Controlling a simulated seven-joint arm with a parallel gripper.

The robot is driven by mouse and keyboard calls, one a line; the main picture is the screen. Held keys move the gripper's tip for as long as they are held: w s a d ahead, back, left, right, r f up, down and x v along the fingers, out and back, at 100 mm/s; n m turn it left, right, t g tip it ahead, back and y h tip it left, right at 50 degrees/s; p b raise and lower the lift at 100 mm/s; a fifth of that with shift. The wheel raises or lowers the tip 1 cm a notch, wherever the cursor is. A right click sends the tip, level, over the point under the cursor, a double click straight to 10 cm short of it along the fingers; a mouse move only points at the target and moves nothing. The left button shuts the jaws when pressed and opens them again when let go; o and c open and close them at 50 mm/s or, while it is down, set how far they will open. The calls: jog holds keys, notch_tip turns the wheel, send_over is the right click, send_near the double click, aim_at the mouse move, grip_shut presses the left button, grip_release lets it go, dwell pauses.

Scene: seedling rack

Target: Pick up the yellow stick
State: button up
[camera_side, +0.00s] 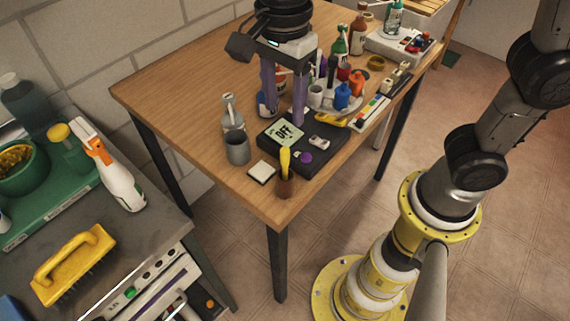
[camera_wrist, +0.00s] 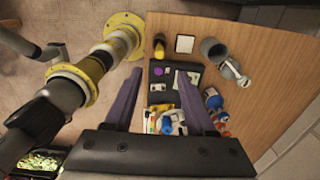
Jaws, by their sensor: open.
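My gripper (camera_side: 283,114) has purple fingers pointing down, spread apart and empty, behind the stick over the table. In the wrist view my gripper (camera_wrist: 160,72) is open, with the black box (camera_wrist: 157,87) showing between its fingers.
A grey cup (camera_side: 237,149) and a white square (camera_side: 261,172) are near the holder. The black box carries an "OFF" note (camera_side: 285,132) and a purple knob (camera_side: 306,158). Bottles and a blue container (camera_side: 342,96) crowd the right. The table's left part is clear.

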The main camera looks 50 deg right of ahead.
aim_at(285, 149)
notch_tip(285, 149, down, 13)
jog(key=shift+r, duration=0.15)
grip_shut()
dwell(0.6)
